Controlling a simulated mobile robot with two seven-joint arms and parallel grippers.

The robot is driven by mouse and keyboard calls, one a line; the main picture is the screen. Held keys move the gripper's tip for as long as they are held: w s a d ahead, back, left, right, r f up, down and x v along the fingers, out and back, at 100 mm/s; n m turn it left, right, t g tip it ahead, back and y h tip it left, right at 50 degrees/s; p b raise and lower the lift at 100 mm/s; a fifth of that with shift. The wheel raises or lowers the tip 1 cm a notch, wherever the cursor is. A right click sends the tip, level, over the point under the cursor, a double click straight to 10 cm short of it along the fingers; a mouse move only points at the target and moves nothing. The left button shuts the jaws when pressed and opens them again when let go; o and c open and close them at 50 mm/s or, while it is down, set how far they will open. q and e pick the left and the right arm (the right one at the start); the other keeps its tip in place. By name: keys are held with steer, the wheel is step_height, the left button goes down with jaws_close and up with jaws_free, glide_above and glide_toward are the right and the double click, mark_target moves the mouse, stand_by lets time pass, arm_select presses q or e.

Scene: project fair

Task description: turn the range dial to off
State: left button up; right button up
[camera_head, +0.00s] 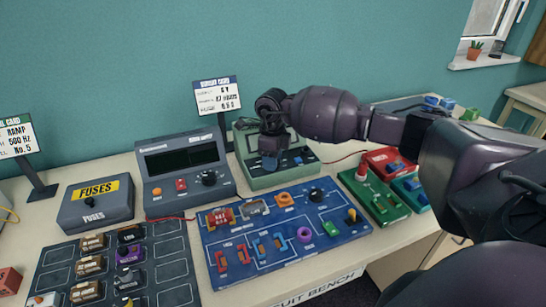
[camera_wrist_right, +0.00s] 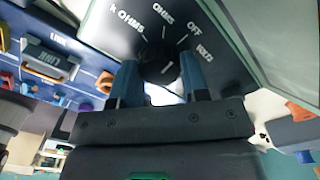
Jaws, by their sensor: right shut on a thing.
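The range dial (camera_wrist_right: 160,70) is a black round knob on the dark face of a green-cased meter (camera_head: 265,182). In the right wrist view, the labels k OHMS, OHMS, OFF and VOLTS fan around it. A short pale mark shows on the knob; I cannot tell surely which label it lines up with. My right gripper (camera_wrist_right: 158,88) is shut on the dial, with a blue finger on each side. In the head view my right gripper (camera_head: 270,163) reaches down onto the meter's face and hides the dial. My left gripper is not in view.
A grey power unit (camera_head: 183,170) stands left of the meter, with a fuse box (camera_head: 95,203) beyond it. A blue circuit board (camera_head: 285,230) lies in front. Green and red modules (camera_head: 375,195) sit to the right. A card on a stand (camera_head: 217,95) rises behind.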

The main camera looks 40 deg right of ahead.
steer(key=shift+r+m, duration=0.1)
steer(key=shift+m, duration=0.5)
steer(key=o, duration=0.9)
steer(key=shift+r+p, duration=0.35)
steer(key=shift+r, duration=5.05)
steer(key=shift+f, duration=0.1)
